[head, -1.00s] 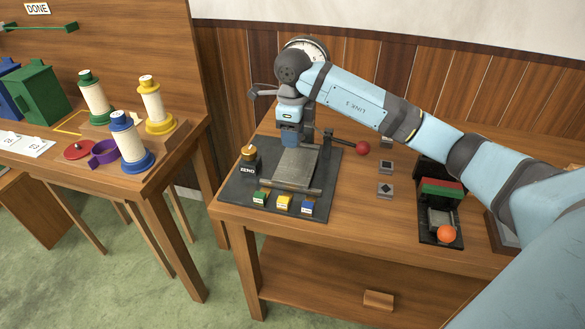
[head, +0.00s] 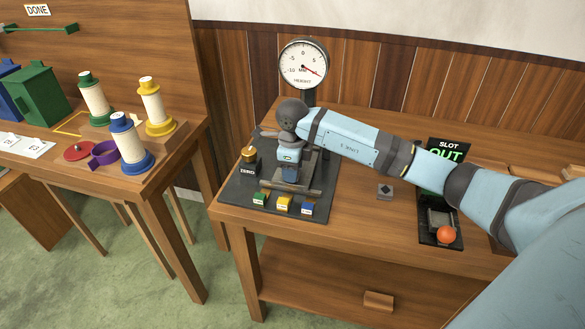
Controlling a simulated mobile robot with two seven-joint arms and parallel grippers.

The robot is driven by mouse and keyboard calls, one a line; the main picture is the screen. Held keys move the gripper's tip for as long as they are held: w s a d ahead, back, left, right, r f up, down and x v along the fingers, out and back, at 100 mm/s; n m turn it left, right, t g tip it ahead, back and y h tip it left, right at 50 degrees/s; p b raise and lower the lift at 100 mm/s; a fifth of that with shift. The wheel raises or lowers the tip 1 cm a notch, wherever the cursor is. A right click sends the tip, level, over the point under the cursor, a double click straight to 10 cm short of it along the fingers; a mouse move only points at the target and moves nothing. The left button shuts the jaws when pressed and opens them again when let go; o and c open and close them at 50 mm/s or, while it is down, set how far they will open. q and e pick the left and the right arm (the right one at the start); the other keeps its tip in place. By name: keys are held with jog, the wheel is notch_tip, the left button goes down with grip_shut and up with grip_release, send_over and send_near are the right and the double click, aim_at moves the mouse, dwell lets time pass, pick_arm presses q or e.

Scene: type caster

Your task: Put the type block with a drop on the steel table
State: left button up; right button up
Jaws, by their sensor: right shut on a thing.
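The grey steel table (head: 311,168) sits on the dark base of the height gauge, partly hidden by my right gripper. My right gripper (head: 289,174) points down low over this steel table and is shut on a small type block. The fingers hide most of the block, so its mark does not show. I cannot tell whether the block touches the steel. Another small grey block with a dark diamond-like mark (head: 385,191) lies on the wooden bench to the right. My left gripper is not in view.
The round gauge dial (head: 303,64) stands behind the steel table. A black ZERO post (head: 249,163) is on the left. Green, yellow and blue blocks (head: 284,203) line the front. A SLOT OUT sign (head: 446,152) and an orange ball (head: 446,235) are right.

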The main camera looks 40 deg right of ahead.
jog(key=shift+f, duration=0.15)
jog(key=o, duration=1)
jog(key=shift+r, duration=6.2)
